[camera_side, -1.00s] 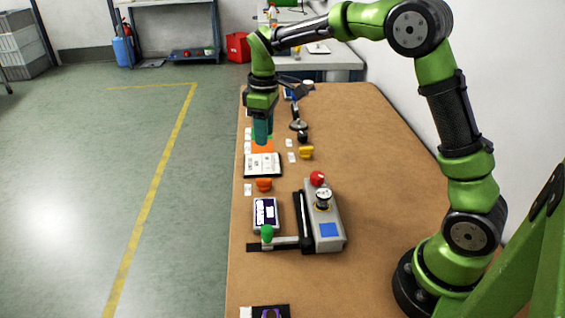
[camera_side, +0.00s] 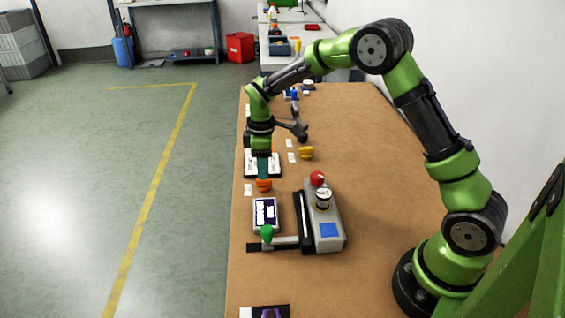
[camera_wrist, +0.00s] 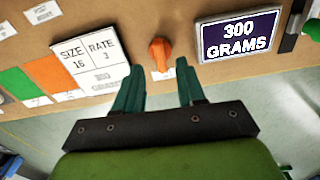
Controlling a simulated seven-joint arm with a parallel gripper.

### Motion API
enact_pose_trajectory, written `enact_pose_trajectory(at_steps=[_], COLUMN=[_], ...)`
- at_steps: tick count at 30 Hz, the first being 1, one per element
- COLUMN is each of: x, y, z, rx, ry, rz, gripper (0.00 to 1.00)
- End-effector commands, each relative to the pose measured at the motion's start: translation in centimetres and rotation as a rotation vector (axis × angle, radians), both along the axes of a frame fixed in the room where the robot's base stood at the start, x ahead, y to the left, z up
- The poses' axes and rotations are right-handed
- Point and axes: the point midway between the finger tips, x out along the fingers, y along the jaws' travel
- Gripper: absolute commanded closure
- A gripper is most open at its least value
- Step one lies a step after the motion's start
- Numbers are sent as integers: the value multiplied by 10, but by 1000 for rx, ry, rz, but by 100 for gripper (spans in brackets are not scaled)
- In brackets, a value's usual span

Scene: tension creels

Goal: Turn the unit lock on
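An orange knob (camera_side: 264,185) stands on the brown board, between a white SIZE/RATE card (camera_wrist: 92,62) and a display (camera_side: 265,214) reading 300 GRAMS. The knob also shows in the wrist view (camera_wrist: 160,52), with its ridge pointing roughly away from my gripper. I cannot read the small white tag (camera_wrist: 162,75) beside it, so I cannot tell whether this knob is the unit lock. My gripper (camera_side: 263,178) is right at the knob. In the wrist view its teal fingers (camera_wrist: 158,68) are apart, one toward each side of the knob, with no clear contact.
A grey box with a red button (camera_side: 317,178) and a gauge stands to the right, with a green knob (camera_side: 267,233) in front. A yellow knob (camera_side: 306,152) lies behind right. Green and orange patches (camera_wrist: 50,75) are beside the card. The board's right side is clear.

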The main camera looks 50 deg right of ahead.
Motion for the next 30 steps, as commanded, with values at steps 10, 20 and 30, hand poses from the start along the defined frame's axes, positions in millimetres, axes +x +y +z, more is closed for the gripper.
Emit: enact_pose_trajectory(at_steps=[10,20,30], x=[0,0,0], y=[0,0,0], z=[-39,-40,-40], rx=[0,1,0], ry=[0,-1,-1], rz=[-1,-1,-1], gripper=[61,65,100])
